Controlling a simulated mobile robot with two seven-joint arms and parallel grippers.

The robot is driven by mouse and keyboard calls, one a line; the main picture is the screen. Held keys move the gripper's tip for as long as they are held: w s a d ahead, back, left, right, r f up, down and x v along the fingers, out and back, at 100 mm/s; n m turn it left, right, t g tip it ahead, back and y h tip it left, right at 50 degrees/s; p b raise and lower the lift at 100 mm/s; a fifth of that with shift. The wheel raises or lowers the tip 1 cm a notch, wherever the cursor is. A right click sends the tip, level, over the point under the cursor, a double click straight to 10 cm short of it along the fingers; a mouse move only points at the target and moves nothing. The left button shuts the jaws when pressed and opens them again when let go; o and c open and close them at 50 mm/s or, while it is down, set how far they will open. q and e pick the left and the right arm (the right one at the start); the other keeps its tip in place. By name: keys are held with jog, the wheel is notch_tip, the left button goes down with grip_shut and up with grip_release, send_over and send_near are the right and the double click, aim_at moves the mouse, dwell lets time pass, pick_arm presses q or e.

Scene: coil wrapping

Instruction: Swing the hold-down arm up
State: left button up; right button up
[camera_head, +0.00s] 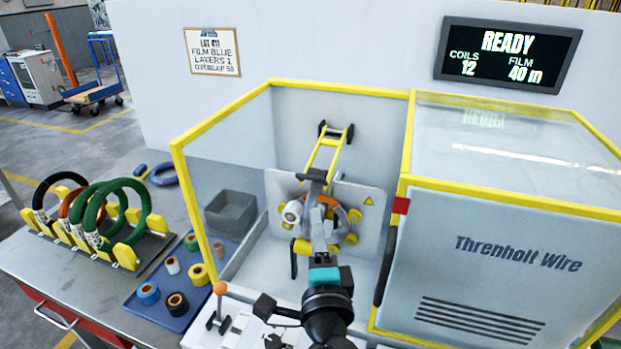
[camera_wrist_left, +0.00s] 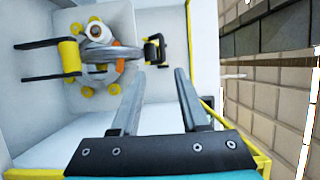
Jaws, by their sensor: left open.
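The wrapping station stands open inside a yellow-edged enclosure (camera_head: 222,92). A coil with orange parts (camera_head: 354,215) sits among yellow rollers at its back plate; it also shows in the left wrist view (camera_wrist_left: 118,68). What I take for the hold-down arm is a grey bar across the coil (camera_wrist_left: 110,52), with a black end piece (camera_wrist_left: 155,50); in the head view my gripper hides most of it. My left gripper (camera_head: 319,228) reaches in from the front, open and empty. Its fingers (camera_wrist_left: 160,75) appear below the bar's black end in the wrist view; contact is not visible. My right gripper is out of view.
A yellow frame with black ends (camera_head: 330,150) rises above the coil. A closed clear-topped cabinet (camera_head: 500,250) stands to the right. Left are a rack of coils (camera_head: 125,255), a blue tray with tape rolls (camera_head: 146,318) and a grey bin (camera_head: 230,212).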

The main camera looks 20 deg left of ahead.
aim_at(310, 178)
pick_arm(q)
jog(key=x, duration=1.5)
jog(key=shift+w+r, duration=0.15)
jog(key=shift+r, duration=0.1)
jog(key=shift+c, duration=0.2)
grip_shut()
dwell(0.6)
